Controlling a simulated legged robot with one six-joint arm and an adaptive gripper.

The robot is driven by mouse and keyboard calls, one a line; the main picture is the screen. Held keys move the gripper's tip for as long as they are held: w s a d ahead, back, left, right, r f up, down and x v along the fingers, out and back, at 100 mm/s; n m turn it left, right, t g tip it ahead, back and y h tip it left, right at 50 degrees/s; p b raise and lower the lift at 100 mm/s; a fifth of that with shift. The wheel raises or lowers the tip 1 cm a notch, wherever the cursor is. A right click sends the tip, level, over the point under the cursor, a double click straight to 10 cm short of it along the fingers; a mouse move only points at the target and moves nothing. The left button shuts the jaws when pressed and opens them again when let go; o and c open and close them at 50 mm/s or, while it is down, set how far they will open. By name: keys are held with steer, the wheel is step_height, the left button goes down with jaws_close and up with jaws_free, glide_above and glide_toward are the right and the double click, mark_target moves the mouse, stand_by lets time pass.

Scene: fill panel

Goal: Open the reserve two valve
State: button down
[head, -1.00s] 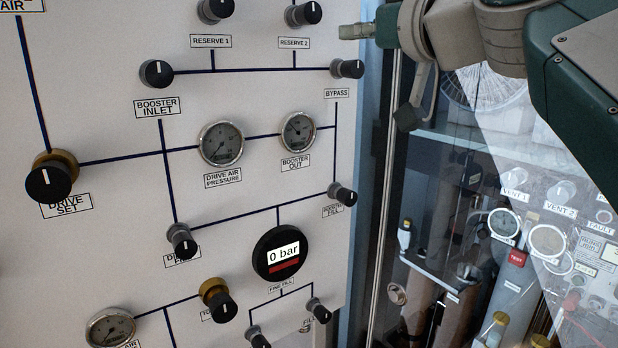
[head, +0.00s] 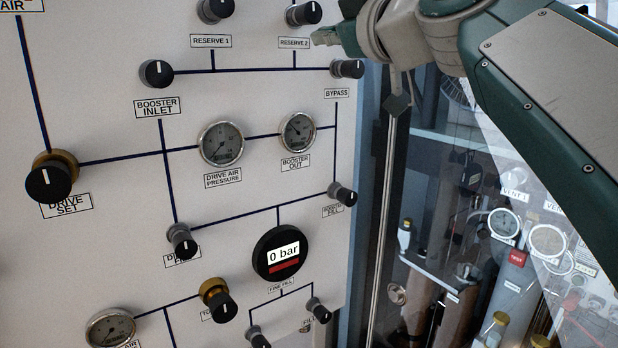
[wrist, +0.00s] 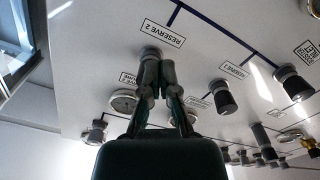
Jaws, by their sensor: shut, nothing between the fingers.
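The reserve two valve (head: 303,13) is a black knob with a white pointer mark, at the top of the panel in the head view. Its "RESERVE 2" label (head: 294,43) is just below it. In the wrist view the picture is upside down, and the label (wrist: 162,33) shows above the knob (wrist: 149,52). My gripper (head: 318,38) is shut and empty, to the lower right of the knob, near the label's right end. In the wrist view its closed fingertips (wrist: 158,57) partly cover the knob; I cannot tell whether they touch it.
The reserve 1 knob (head: 215,9) is to the left and the bypass knob (head: 347,69) is just below my gripper. Gauges (head: 221,144) and a "0 bar" display (head: 280,254) are lower down. A glass case (head: 480,220) with more equipment is on the right.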

steer(key=shift+x, duration=0.85)
steer(key=shift+r, duration=0.35)
steer(key=shift+w+d+r, duration=0.2)
steer(key=shift+w+d, duration=0.15)
steer(key=shift+d, duration=0.1)
stand_by(0.4)
steer(key=shift+w+d+r, duration=0.15)
steer(key=shift+d+r, duration=0.1)
steer(key=shift+r, duration=0.1)
stand_by(0.4)
steer(key=shift+d+f, duration=0.1)
steer(key=shift+w+d+f, duration=0.15)
steer(key=v, duration=0.6)
